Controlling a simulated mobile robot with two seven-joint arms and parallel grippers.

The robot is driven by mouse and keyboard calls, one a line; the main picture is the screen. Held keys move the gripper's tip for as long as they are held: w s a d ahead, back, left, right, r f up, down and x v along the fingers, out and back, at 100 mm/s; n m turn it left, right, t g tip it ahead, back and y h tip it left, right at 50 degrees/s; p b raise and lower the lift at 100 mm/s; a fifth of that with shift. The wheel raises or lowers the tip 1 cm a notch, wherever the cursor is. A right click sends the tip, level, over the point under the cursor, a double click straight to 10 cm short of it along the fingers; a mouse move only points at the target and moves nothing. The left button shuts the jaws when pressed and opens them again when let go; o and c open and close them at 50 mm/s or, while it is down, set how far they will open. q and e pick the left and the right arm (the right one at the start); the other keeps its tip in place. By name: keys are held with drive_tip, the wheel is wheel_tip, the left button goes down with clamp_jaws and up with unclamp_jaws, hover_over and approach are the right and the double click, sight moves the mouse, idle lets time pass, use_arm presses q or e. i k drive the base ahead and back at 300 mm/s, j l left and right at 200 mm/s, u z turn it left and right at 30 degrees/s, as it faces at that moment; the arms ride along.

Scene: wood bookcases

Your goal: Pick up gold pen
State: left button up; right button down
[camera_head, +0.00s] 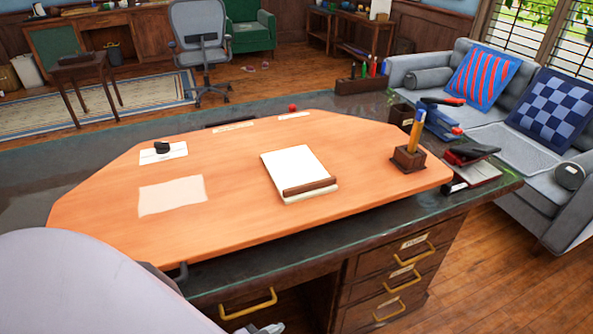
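A gold-yellow pen-like item (414,132) with a blue part at its top stands upright in a small square brown wooden holder (409,160). The holder is near the right end of the orange wooden desk top (240,195). The lower part of the pen is hidden inside the holder. A large pale rounded shape, probably my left arm, fills the lower left corner. A small grey piece shows at the bottom edge, too cut off to identify.
A notepad (298,172) lies mid-desk, with paper sheets (172,195) to the left. A plant pot (401,114), blue stapler-like item (441,122) and black-and-red item (468,153) stand close behind and right of the holder. A sofa (500,120) is at right. The front right desk top is clear.

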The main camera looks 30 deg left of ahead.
sight(413, 146)
drive_tip(key=i+l+u, duration=0.2)
drive_tip(key=u, duration=0.25)
drive_tip(key=i+l+u, duration=0.1)
drive_tip(key=l+u, duration=0.2)
drive_tip(key=u, duration=0.15)
drive_tip(key=i+l+u, duration=0.15)
drive_tip(key=l, duration=0.2)
drive_tip(key=l+u, duration=0.1)
drive_tip(key=l, duration=0.3)
drive_tip(key=i+l, duration=0.15)
drive_tip(key=l, duration=0.35)
drive_tip(key=i+l, duration=0.1)
drive_tip(key=l, duration=0.4)
drive_tip(key=i+l+u, duration=0.1)
drive_tip(key=l, duration=0.4)
drive_tip(key=i+l, duration=0.15)
drive_tip(key=l, duration=0.35)
